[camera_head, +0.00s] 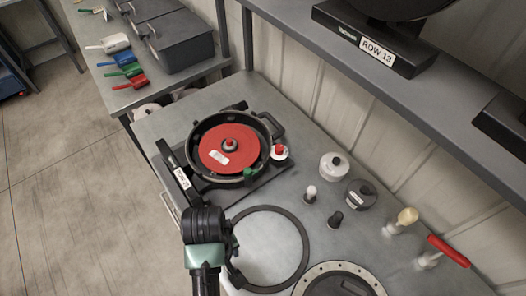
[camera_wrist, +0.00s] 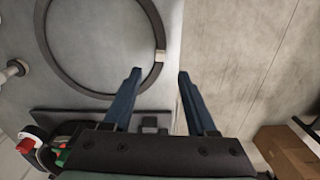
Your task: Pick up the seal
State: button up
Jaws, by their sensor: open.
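The seal, which I take to be the thin dark ring (camera_head: 265,208), lies flat on the grey workbench, in front of the seed meter housing (camera_head: 268,122) with its red disc (camera_head: 229,148). In the wrist view, the ring (camera_wrist: 159,34) fills the upper left, with a small pale mark (camera_wrist: 160,57) on its right side. My gripper (camera_wrist: 160,73) is open and empty, with its blue fingers apart near that side of the ring. In the head view, my wrist hides part of the ring's left side and most of the fingers.
A round bolted cover (camera_head: 317,272) is at the front edge. Knobs, a white pot (camera_head: 334,166) and a red-handled tool (camera_head: 449,250) stand to the right. A raised shelf (camera_head: 395,62) runs along the wall. The floor is open to the left.

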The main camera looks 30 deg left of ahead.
jog(key=shift+w+a+f+p, duration=0.1)
jog(key=shift+f+p, duration=0.25)
jog(key=shift+f, duration=1.5)
jog(key=shift+a+f+p, duration=0.1)
jog(key=shift+f+p, duration=0.25)
jog(key=shift+f, duration=1.5)
grip_shut()
